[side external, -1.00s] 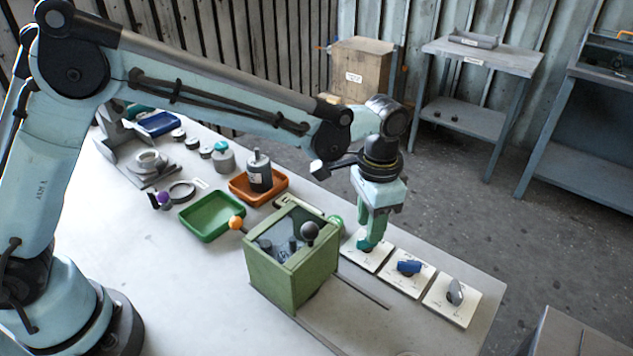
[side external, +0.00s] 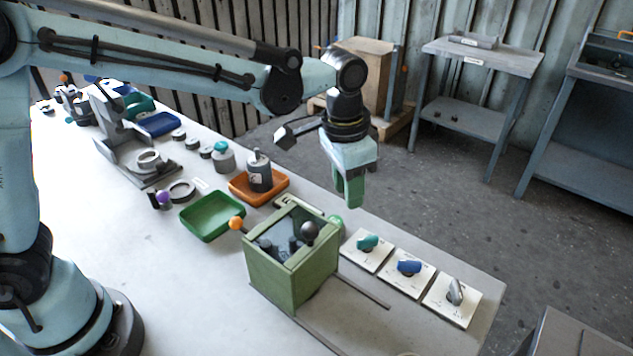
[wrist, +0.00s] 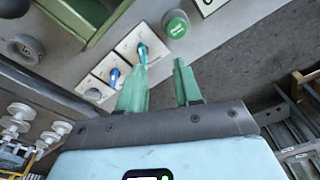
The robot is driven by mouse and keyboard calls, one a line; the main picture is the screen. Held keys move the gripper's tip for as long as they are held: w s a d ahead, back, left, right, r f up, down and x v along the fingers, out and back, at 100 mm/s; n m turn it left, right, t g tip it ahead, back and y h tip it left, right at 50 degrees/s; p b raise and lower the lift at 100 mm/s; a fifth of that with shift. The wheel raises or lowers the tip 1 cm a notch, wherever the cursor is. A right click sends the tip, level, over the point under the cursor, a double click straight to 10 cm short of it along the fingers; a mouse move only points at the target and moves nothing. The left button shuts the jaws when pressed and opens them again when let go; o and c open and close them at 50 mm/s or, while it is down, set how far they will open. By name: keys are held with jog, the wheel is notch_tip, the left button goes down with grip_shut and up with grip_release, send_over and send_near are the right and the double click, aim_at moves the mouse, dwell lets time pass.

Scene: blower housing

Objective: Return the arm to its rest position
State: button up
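My gripper (side external: 349,193) hangs in the air, fingers pointing down, above the far edge of the table and clear of the knob plates. In the wrist view its two green fingers (wrist: 160,88) stand apart with nothing between them. The teal knob (side external: 368,243) sits on the first white plate near the green box. The blue knob (side external: 409,267) and the grey knob (side external: 455,291) sit on the plates to its right. The wrist view also shows the teal knob (wrist: 143,52) and the blue knob (wrist: 114,76).
The green box (side external: 290,265) with orange and black ball-topped levers stands below my gripper. The air around my gripper is free.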

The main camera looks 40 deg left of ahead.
jog(key=s+a+r+n+t, duration=0.2)
jog(key=s+a+n+t, duration=0.3)
jog(key=s+a, duration=0.7)
jog(key=a+t, duration=0.1)
jog(key=a, duration=0.3)
jog(key=shift+s+a+r+n, duration=0.25)
jog(key=shift+s+r+n, duration=0.05)
jog(key=shift+r+n, duration=0.1)
